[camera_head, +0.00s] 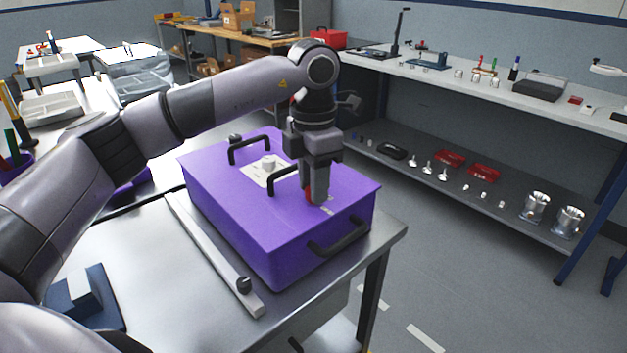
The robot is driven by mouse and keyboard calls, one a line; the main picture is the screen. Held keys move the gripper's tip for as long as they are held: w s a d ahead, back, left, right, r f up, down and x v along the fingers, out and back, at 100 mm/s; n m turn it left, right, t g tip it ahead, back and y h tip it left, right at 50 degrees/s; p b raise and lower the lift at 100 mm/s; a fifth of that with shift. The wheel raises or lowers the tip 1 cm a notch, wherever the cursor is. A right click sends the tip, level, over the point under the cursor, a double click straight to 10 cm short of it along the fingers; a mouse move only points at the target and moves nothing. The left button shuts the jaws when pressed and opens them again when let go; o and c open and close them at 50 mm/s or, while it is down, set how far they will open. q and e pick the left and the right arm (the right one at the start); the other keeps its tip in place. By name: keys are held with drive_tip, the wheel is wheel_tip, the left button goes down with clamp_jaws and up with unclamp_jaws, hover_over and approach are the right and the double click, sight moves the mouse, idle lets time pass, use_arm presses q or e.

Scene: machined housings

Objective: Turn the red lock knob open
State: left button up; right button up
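A purple housing box (235,205) with black handles sits on the steel table. My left gripper (316,200) points down at the right part of its lid. A small bit of the red lock knob (308,195) shows beside the fingers, at lid height; the rest is hidden behind them. The fingers are at the knob, but I cannot tell whether they grip it. A pale plate with a light knob (268,164) lies on the lid farther left. My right gripper is not in view.
Black handles (249,145) stand up from the lid, one close to my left gripper. A metal bar (215,255) lies along the table in front of the box. A blue block (88,300) is at the lower left. A shelf bench (470,165) stands at the right.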

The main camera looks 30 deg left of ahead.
use_arm(q)
drive_tip(key=o, duration=0.4)
drive_tip(key=shift+r, duration=3.6)
drive_tip(key=shift+s, duration=0.1)
